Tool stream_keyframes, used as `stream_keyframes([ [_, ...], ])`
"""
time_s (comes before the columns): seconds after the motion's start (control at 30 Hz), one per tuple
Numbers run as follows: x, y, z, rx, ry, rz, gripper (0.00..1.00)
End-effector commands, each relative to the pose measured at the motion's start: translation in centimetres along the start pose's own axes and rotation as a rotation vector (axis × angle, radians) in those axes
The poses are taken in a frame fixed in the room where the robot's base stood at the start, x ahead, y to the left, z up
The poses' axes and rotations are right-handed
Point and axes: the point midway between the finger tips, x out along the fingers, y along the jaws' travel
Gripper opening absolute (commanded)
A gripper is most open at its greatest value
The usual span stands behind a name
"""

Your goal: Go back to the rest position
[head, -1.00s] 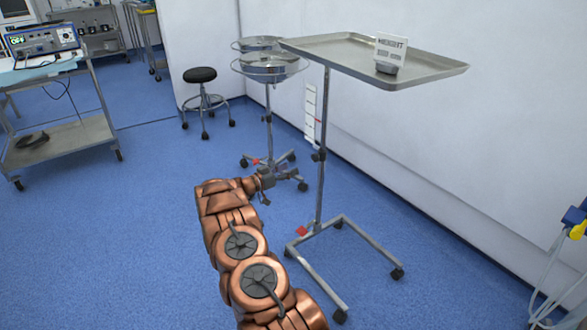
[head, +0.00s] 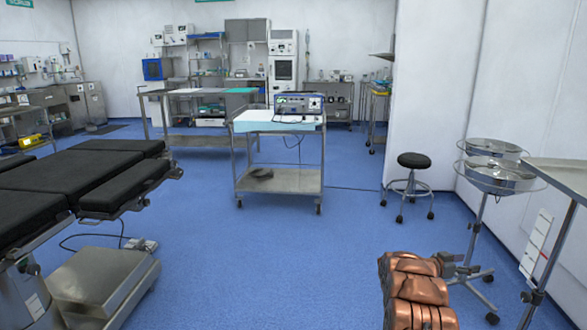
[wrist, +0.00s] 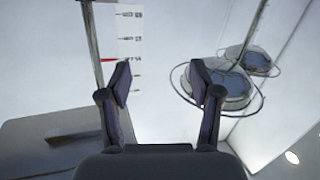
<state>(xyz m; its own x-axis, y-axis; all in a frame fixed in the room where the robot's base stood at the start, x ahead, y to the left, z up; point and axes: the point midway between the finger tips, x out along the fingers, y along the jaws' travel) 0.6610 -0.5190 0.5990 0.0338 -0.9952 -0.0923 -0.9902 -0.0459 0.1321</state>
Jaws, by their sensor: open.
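My gripper (wrist: 160,85) shows in the wrist view with its two dark fingers spread wide and nothing between them. In the head view my copper-coloured arm is at the lower right, and the gripper (head: 447,263) at its end is small and partly hidden by the arm. It is in front of the basin stand, left of the tray stand, and I cannot tell the exact gap. In the wrist view the tray's underside (wrist: 45,140) is at the left.
The basin stand (head: 492,178) and tray stand (head: 555,175) are at the right. A black stool (head: 412,162) stands by the wall. A cart (head: 278,182) carries a blue device (head: 299,103). The operating table (head: 85,170) is at the left. The middle floor (head: 270,260) is clear.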

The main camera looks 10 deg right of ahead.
Motion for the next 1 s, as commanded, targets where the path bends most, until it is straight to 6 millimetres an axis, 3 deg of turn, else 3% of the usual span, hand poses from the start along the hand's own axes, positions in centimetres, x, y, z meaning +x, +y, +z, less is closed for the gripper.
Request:
stream_keyframes([
  [0.03, -1.2, -1.5, -2.9, 0.020, -0.007, -0.067, 0.64],
  [0.27, -7.4, -7.7, -10.2, 0.070, -0.065, -0.365, 0.64],
  [0.5, -16.1, -11.7, -16.9, 0.082, -0.150, -0.660, 0.64],
  [0.77, -26.9, -12.7, -22.6, 0.042, -0.267, -0.950, 0.64],
  [1.0, -37.0, -10.2, -26.3, -0.045, -0.389, -1.176, 0.64],
])
